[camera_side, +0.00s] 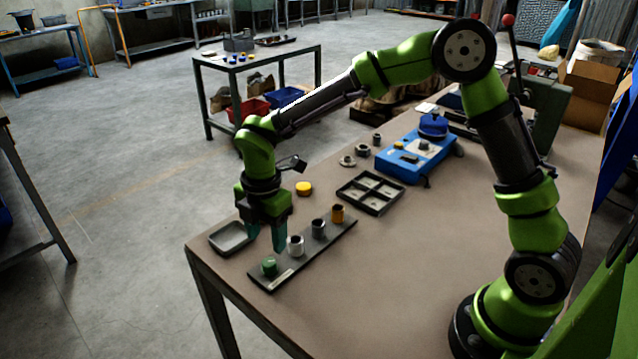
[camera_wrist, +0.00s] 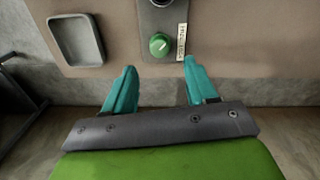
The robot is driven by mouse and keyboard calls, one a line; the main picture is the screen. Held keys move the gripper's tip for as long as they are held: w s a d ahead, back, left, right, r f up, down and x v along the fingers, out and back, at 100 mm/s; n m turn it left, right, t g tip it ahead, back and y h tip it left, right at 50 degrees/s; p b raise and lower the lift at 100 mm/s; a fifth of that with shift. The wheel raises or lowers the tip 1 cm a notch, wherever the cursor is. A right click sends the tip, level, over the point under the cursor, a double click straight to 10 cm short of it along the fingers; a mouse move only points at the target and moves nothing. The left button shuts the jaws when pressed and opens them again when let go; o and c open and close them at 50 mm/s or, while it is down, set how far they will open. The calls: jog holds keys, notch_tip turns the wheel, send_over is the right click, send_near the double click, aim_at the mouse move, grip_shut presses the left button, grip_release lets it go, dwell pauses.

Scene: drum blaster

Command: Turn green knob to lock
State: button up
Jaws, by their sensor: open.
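The green knob (camera_side: 269,266) stands at the near end of a dark narrow strip (camera_side: 300,259) on the brown table. In the wrist view the green knob (camera_wrist: 158,45) has a pale line on its top, and a small lettered label (camera_wrist: 181,42) lies to its right. My gripper (camera_side: 264,232) points down above the near end of the table. In the wrist view my gripper (camera_wrist: 160,66) has its two teal fingers spread apart, with nothing between them. The knob shows just beyond the fingertips, between their lines. I see no contact with it.
A silver cylinder (camera_side: 296,246), a grey one (camera_side: 319,228) and an orange one (camera_side: 338,214) stand along the same strip. A shallow grey tray (camera_side: 230,238) lies left of it. A divided black tray (camera_side: 371,192) and a blue box (camera_side: 415,158) lie farther back. The table's right front is clear.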

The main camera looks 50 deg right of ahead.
aim_at(269, 262)
notch_tip(269, 262, down, 7)
jog(key=shift+w+f, duration=0.1)
dwell(0.3)
jog(key=c, duration=1.1)
jog(key=shift+o, duration=0.2)
